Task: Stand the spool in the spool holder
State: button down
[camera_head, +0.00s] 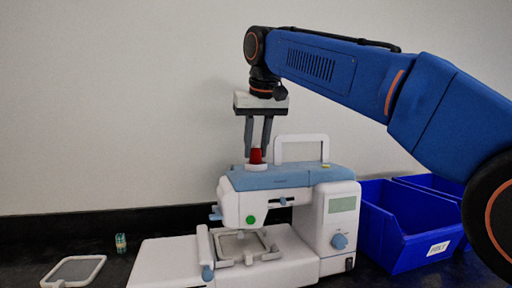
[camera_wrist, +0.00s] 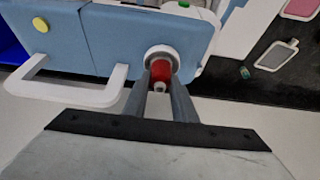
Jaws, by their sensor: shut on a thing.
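The red spool (camera_head: 256,155) is upright between the fingertips of my gripper (camera_head: 257,150), above the top of the sewing machine (camera_head: 270,178). In the wrist view the red spool (camera_wrist: 161,70) shows between the two fingers of my gripper (camera_wrist: 160,85), which is shut on it. The spool holder (camera_head: 256,167) is a white round ring on the blue machine top; it also shows in the wrist view (camera_wrist: 161,51). The spool's lower end is at or in the ring. I cannot tell whether it is fully seated, as the fingers and ring hide its base.
The machine's white carrying handle (camera_head: 302,138) rises just right of my gripper. Blue bins (camera_head: 405,225) stand to the right. A small green spool (camera_head: 121,243) and a flat frame (camera_head: 74,271) lie at the left on the dark table. The wall is behind.

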jog(key=shift+f, duration=0.25)
jog(key=c, duration=1.5)
grip_release()
jog(key=shift+o, duration=0.2)
jog(key=shift+r, duration=0.3)
jog(key=v, duration=1.2)
